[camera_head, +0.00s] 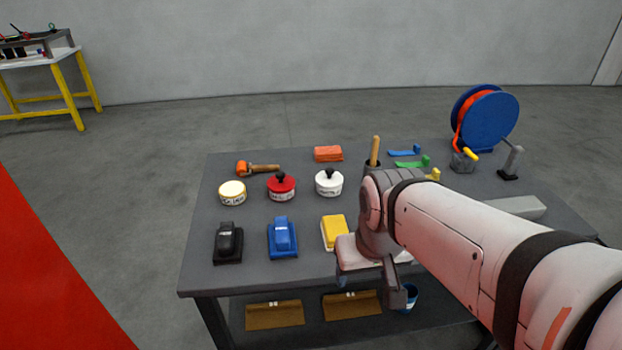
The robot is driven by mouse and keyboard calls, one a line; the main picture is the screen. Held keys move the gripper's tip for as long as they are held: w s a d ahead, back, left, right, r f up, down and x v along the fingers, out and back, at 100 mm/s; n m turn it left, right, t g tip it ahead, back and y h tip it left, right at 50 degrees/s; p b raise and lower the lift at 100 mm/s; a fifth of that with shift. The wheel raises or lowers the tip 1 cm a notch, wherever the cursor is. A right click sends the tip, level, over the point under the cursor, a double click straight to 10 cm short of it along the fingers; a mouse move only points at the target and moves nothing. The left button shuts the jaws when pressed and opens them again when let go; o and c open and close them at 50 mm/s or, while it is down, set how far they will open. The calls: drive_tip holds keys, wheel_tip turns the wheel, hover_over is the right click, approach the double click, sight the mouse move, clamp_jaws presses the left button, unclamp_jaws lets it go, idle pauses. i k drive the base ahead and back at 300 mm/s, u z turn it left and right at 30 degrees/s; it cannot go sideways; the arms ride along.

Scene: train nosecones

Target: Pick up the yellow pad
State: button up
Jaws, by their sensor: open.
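The yellow pad (334,230) lies on the grey table (210,272) near its front edge, just right of the blue pad. Its lower right part is partly hidden behind my arm's end. My gripper (391,280) is just right of and in front of the yellow pad, over the table's front edge. It is open.
A blue pad (283,237) and a black pad (228,242) lie in the same row to the left. An orange block (328,153) and blue reel (488,122) are farther back.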

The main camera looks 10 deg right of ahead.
sight(332, 227)
drive_tip(key=k, duration=1)
drive_tip(key=z, duration=0.7)
drive_tip(key=i, duration=1.4)
drive_tip(key=u, duration=0.75)
